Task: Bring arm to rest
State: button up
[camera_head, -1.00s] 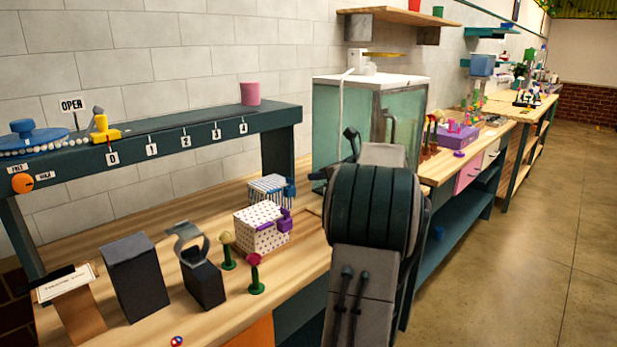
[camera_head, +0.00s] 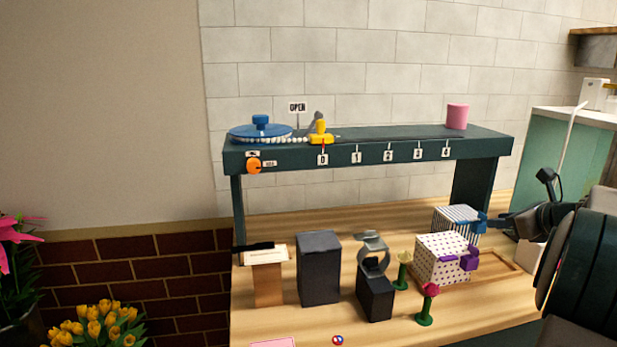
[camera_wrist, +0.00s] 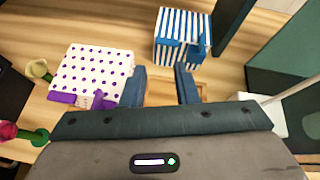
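My gripper (camera_wrist: 160,82) shows in the wrist view with its two dark blue fingers apart and only bare wood between them, so it is open and empty. In the head view my arm is at the right edge, and the gripper's end (camera_head: 497,223) reaches left beside the blue-striped box. The striped box (camera_wrist: 183,37) lies just beyond the fingers in the wrist view. The polka-dot box (camera_wrist: 92,72) with a purple clasp is left of the left finger. Whether a finger touches either box, I cannot tell.
A dark shelf (camera_head: 367,156) with number tags, a blue lid (camera_head: 261,130) and a pink cup (camera_head: 457,116) stands behind. Dark blocks (camera_head: 319,268), a ring stand (camera_head: 374,290) and small flowers (camera_head: 428,304) occupy the counter. Yellow tulips (camera_head: 100,325) are at lower left.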

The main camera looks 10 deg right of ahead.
jog(key=a+n+g, duration=0.1)
jog(key=a+n, duration=0.1)
jog(key=a, duration=0.2)
jog(key=a+n+g+y+p, duration=0.1)
jog(key=a+n, duration=0.1)
jog(key=a, duration=0.3)
jog(key=a+n+g, duration=0.1)
jog(key=a+n, duration=0.1)
jog(key=a, duration=0.3)
jog(key=shift+s+a+r+n+p, duration=0.1)
jog(key=shift+s+r+n+p, duration=0.1)
jog(key=shift+s+n+p, duration=0.15)
jog(key=s+a+f+n+g+p, duration=0.1)
jog(key=s+a+n, duration=0.15)
jog(key=a, duration=0.25)
jog(key=s+a+n+g+p, duration=0.1)
jog(key=s+a+n+g, duration=0.1)
jog(key=a+n, duration=0.3)
jog(key=s+a+f+n+g+h+p, duration=0.1)
jog(key=s+a+f+n+p, duration=0.1)
jog(key=s+a+n, duration=0.4)
jog(key=s+a+f+n+g+h+p, duration=0.2)
jog(key=s+a+n, duration=0.5)
jog(key=s+n, duration=0.4)
jog(key=shift+s+f+n, duration=0.3)
jog(key=shift+s+n, duration=0.1)
jog(key=shift+s, duration=0.3)
